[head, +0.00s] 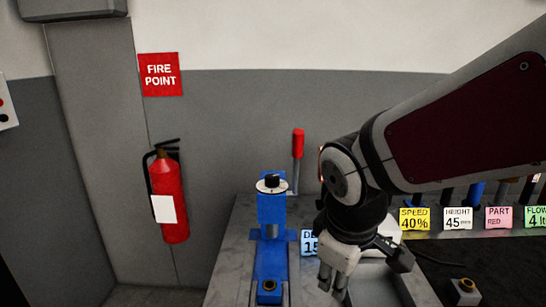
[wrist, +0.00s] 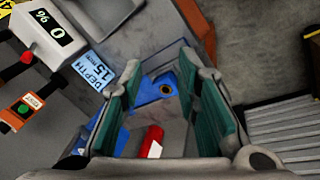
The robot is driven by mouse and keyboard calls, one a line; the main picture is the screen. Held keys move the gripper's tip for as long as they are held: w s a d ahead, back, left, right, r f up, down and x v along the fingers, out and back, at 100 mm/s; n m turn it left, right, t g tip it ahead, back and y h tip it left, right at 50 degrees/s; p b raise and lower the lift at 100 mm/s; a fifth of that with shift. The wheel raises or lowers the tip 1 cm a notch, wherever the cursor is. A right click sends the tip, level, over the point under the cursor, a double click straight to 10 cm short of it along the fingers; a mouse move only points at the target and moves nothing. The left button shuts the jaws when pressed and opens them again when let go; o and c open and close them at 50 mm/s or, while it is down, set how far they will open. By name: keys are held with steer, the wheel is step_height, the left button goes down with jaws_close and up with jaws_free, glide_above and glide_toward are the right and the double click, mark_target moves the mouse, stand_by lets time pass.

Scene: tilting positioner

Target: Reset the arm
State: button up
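My gripper (head: 334,280) hangs at the end of my arm, right of the blue press, with its fingers pointing down. In the wrist view, the green-padded fingers of my gripper (wrist: 160,85) stand apart with nothing held between them. The blue press (head: 271,255) stands upright on the bench with a red-handled lever (head: 298,143) raised at its right. In the wrist view, part of the blue base (wrist: 158,88) and a red handle (wrist: 152,141) show beyond the fingers. My wrist partly covers the depth card (head: 309,242).
Cards reading speed (head: 414,219), height (head: 458,219) and part (head: 499,217) stand to the right. A fire extinguisher (head: 168,195) hangs on the left wall. A digital display (wrist: 52,40) shows in the wrist view.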

steer(key=s+d+r+m+t, duration=0.1)
steer(key=s+d+r+m, duration=0.5)
steer(key=s+d+m, duration=0.2)
steer(key=s+m, duration=0.2)
steer(key=s, duration=0.1)
steer(key=shift+s+d+r+t+y, duration=0.15)
steer(key=shift+s+r+t+y, duration=0.1)
steer(key=shift+t+y, duration=0.15)
